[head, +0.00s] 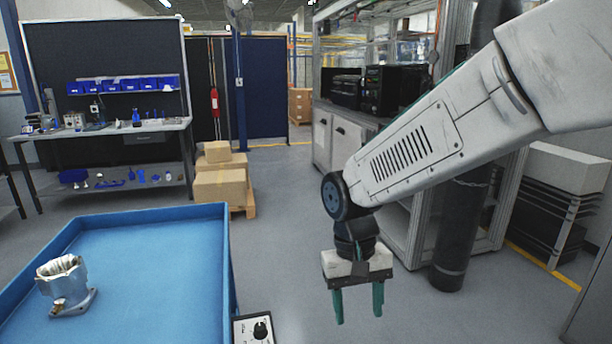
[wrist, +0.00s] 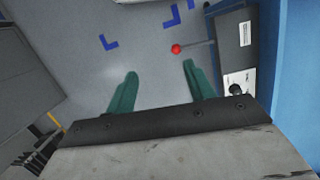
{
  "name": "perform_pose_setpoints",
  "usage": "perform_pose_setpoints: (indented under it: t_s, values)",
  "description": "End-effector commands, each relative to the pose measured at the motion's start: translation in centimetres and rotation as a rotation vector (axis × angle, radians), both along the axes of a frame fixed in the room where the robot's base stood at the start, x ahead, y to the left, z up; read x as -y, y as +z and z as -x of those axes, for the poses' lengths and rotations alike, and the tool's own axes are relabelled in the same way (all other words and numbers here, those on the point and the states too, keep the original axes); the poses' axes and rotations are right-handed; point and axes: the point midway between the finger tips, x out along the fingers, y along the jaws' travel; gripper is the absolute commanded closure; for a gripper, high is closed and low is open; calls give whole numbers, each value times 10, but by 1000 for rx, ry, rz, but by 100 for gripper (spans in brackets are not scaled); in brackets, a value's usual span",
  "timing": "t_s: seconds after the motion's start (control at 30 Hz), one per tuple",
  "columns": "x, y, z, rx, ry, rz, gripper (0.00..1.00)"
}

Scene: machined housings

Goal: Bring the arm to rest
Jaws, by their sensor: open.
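My gripper (head: 358,304) hangs pointing down from my white arm in the head view, to the right of the blue tray. Its two green fingers are apart with nothing between them. In the wrist view the gripper (wrist: 158,82) shows open above the grey floor. A silver machined housing (head: 64,286) stands upright on the blue tray (head: 160,255) at the lower left of the head view, well away from the gripper. The housing does not show in the wrist view.
A control box with a black knob (head: 260,329) sits beside the tray; a lever with a red ball (wrist: 176,48) shows near the fingers. A grey-framed bench (head: 345,130) stands behind my arm. Cardboard boxes (head: 220,185) and a workbench (head: 110,130) are farther back.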

Motion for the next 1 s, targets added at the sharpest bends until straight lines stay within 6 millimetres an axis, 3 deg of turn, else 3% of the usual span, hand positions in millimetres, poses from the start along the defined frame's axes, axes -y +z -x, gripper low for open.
perform_pose_setpoints:
  t_s: [0.03,0.2,0.4,0.53,0.7,1.0]
  values:
    - [21,15,14,7,9,-13,47]
    - [77,45,63,29,45,-46,47]
    - [127,66,121,91,31,-74,47]
    - [150,73,152,157,-24,-82,47]
    - [167,82,171,252,-101,-84,47]
    - [174,92,174,306,-143,-83,47]
